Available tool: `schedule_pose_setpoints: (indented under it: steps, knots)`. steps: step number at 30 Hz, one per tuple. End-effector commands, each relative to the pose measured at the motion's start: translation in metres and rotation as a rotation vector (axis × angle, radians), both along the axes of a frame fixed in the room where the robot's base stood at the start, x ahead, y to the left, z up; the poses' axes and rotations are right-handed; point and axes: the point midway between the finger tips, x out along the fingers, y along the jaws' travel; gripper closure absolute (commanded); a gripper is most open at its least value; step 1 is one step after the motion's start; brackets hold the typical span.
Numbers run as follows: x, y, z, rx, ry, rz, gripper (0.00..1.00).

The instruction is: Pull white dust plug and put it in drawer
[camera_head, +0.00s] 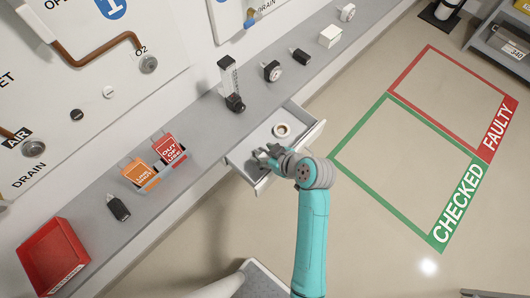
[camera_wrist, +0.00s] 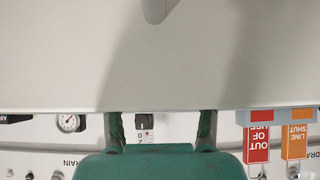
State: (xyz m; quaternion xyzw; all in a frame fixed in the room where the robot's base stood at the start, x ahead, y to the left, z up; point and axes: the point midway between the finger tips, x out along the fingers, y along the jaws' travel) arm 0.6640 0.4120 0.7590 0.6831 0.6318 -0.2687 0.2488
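A small round white plug (camera_head: 108,92), which looks like the white dust plug, sits on the wall panel at the left, below the copper pipe and O2 fitting. The drawer (camera_head: 317,131) is pulled out from under the grey shelf and holds a pale ring (camera_head: 282,130). My gripper (camera_head: 264,154) is over the drawer's left part, well to the right of the plug, and hides some of the drawer. In the wrist view the fingers of my gripper (camera_wrist: 161,116) stand wide apart with nothing held between them.
The grey shelf (camera_head: 195,120) carries a red bin (camera_head: 52,256), orange and red tags (camera_head: 140,174), a flowmeter (camera_head: 232,85) and several small fittings. A black plug (camera_head: 77,115) is near the white one. Green and red floor zones (camera_head: 410,170) lie clear at right.

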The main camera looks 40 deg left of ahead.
Motion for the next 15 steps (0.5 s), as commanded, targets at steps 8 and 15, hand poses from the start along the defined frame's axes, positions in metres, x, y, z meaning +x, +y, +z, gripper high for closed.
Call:
schedule_pose_setpoints:
  steps: [8,15]
  knots:
    - [0.0,-0.001,0.001,0.0,0.0,0.0,0.41]
    - [0.0,-0.02,0.019,0.001,-0.002,-0.004,0.41]
